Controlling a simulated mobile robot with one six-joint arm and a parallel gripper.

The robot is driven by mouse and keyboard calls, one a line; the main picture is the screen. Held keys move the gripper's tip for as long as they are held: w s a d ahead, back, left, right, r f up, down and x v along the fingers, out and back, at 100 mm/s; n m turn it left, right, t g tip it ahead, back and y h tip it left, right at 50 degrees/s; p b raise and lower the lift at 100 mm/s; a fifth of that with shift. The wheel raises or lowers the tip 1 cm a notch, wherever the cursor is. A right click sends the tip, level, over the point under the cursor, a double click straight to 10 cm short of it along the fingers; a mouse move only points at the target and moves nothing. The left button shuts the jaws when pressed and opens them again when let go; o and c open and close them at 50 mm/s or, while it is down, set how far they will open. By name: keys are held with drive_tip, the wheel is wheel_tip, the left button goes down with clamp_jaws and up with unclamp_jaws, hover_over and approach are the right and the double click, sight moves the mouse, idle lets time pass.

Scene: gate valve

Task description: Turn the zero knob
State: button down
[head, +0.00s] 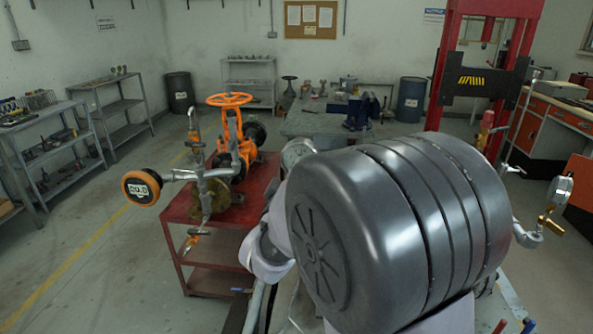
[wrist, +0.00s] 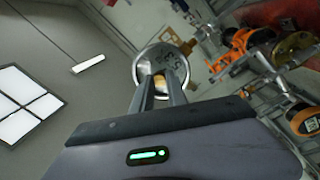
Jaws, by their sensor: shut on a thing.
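A round dial gauge (wrist: 160,62) with a pale face and metal rim faces me in the wrist view. In the head view my arm hides the gripper and knob.
An orange digital gauge (head: 141,187) and an orange-wheeled gate valve (head: 230,100) stand on a red cart (head: 230,235) to the left. A workbench with a blue vise (head: 358,110) is behind. A red press frame (head: 445,65) stands at the right. Floor at left is clear.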

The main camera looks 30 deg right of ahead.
idle(0.3)
drive_tip(key=c, duration=1.3)
unclamp_jaws()
drive_tip(key=b+v, duration=0.5)
drive_tip(key=v, duration=1.2)
drive_tip(key=shift+s+a, duration=0.1)
drive_tip(key=shift+s, duration=0.1)
